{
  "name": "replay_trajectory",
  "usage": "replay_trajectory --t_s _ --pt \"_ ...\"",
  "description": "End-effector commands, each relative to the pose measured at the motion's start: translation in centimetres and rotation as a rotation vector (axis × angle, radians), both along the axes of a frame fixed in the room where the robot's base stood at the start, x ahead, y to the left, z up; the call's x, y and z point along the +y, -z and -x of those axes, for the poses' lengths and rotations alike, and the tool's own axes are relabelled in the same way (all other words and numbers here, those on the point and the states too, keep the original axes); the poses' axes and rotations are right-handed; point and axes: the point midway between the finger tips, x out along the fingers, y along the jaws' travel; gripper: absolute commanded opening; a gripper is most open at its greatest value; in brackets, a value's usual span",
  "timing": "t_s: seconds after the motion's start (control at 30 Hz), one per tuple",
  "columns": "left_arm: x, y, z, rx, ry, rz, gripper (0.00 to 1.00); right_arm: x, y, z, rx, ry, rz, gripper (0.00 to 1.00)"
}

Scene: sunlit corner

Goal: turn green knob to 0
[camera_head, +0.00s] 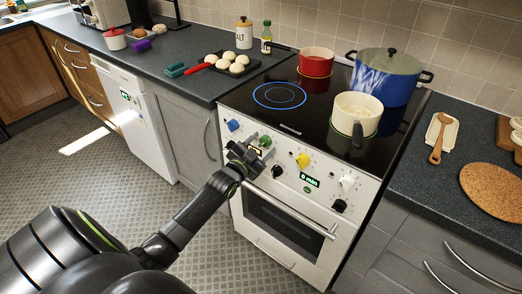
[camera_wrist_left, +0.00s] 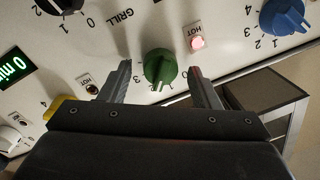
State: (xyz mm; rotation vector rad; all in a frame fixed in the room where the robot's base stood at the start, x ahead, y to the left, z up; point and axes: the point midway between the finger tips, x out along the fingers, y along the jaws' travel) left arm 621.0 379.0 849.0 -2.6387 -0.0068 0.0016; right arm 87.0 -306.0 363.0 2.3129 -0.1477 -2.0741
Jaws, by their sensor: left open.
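The green knob (camera_head: 265,141) sits on the oven's front panel, between the blue knob and the yellow knob. In the left wrist view the green knob (camera_wrist_left: 158,68) lies between my two fingers, with clear gaps on both sides. Its ridge points toward the bottom of that picture, close to the low numbers; the exact mark under it is hidden. My left gripper (camera_head: 250,151) is open and empty, just in front of the panel at the green knob. My right gripper is not in view.
A blue knob (camera_head: 233,125), yellow knob (camera_head: 303,160), black knob (camera_head: 277,171) and white knob (camera_head: 347,182) share the panel. A lit red HOT lamp (camera_wrist_left: 198,43) is near the green knob. A cream pot (camera_head: 357,111) stands at the hob's front edge. The oven handle is below.

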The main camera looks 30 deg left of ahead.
Motion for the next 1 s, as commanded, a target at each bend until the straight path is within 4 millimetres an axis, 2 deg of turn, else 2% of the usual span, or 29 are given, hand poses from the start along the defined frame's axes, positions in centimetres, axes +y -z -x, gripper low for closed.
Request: replay_trajectory --t_s 0.3,0.67,1.0 --pt "0.01 -0.03 -0.22 0.001 0.0 0.001 0.57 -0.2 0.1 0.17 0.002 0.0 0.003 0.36" --pt "0.0 -0.01 -0.2 0.001 0.0 0.001 0.12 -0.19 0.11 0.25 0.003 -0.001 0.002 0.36" --pt "0.02 -0.05 -0.19 0.006 0.0 0.055 0.12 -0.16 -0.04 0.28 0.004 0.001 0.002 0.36"
